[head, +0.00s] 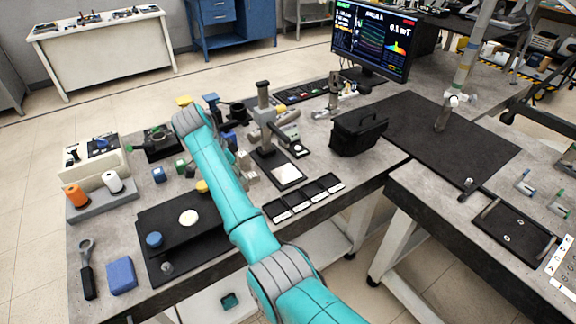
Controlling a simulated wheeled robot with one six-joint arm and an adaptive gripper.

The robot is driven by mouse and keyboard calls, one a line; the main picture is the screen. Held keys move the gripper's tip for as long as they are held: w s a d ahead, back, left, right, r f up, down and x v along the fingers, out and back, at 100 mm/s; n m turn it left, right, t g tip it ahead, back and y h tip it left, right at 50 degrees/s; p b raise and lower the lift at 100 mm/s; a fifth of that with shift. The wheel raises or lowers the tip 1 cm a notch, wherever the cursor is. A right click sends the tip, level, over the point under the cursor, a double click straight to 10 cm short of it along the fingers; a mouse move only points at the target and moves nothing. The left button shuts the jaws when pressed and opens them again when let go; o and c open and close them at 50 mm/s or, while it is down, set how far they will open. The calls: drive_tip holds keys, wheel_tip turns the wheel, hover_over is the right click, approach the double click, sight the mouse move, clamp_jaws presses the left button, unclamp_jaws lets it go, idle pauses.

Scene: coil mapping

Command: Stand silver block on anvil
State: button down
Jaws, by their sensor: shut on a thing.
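My arm (226,192) reaches from the bottom of the head view up and to the left over the table. Its grey wrist end (187,119) is over the far left part. My gripper is not made out; it seems hidden behind the arm, and so is anything it holds. Pale, silver-grey blocks (244,162) show just right of the forearm; I cannot tell whether one is the silver block. I cannot tell which thing is the anvil.
A dark mat (170,222) holds a white disc (188,217) and a blue round piece (154,240). A blue box (121,275) and a dark-handled tool (87,268) lie at the front left. Several black trays (304,198) line the front edge. A black case (358,132) stands right of the stand.

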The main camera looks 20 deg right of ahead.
drive_tip(key=w+d, duration=0.1)
drive_tip(key=d, duration=0.3)
drive_tip(key=w+d, duration=0.1)
drive_tip(key=d, duration=0.3)
drive_tip(key=w+d, duration=0.2)
drive_tip(key=d, duration=0.2)
drive_tip(key=shift+w+d, duration=0.1)
drive_tip(key=shift+d, duration=0.3)
drive_tip(key=d, duration=0.2)
drive_tip(key=shift+w+d+f, duration=0.4)
drive_tip(key=shift+f, duration=0.35)
drive_tip(key=shift+f, duration=0.1)
drive_tip(key=c, duration=0.7)
unclamp_jaws()
drive_tip(key=shift+o, duration=0.2)
drive_tip(key=v, duration=1.2)
